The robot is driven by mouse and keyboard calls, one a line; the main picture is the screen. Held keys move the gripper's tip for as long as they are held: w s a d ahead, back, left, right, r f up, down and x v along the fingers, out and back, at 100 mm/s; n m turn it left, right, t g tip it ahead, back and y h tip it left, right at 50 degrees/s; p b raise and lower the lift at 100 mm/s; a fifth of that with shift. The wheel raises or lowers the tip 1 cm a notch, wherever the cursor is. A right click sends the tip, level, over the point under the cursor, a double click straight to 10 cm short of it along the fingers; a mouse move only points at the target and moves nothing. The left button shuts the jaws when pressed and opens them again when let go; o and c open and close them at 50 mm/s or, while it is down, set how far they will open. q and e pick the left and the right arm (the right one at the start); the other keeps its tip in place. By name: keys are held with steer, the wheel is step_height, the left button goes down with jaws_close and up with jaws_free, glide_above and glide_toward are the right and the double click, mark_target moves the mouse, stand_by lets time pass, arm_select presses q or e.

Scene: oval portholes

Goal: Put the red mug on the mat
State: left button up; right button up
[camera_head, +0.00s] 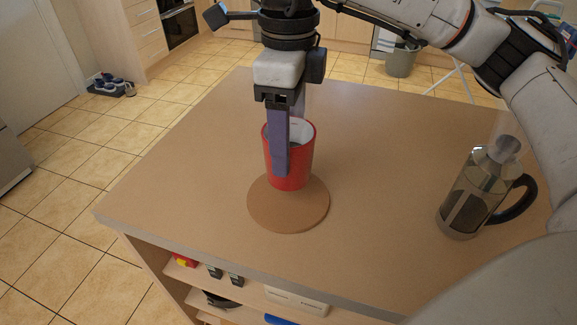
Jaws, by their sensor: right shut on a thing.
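The red mug (301,165) is upright, with a pale inside, at the middle of the countertop. Its base appears over the back part of the round brown mat (288,216); I cannot tell whether it touches the mat or is slightly above it. My right gripper (288,150) points straight down and is shut on the mug's wall, with one purple finger in front of the mug's near side. The other finger is mostly hidden behind it and inside the mug. My left gripper is not in view.
A French press (470,196) with a black handle stands on the right of the countertop (190,190), near my right arm. The countertop left of the mat is clear. Open shelves with small items lie below the front edge. A grey bin (402,60) stands on the floor behind.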

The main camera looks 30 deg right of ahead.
steer(key=shift+f, duration=2.4)
steer(key=shift+f, duration=0.1)
steer(key=shift+f, duration=0.15)
steer(key=o, duration=1.4)
steer(key=shift+o, duration=0.2)
step_height(320, 180, up, 12)
steer(key=shift+r+p, duration=0.25)
steer(key=shift+p, duration=0.1)
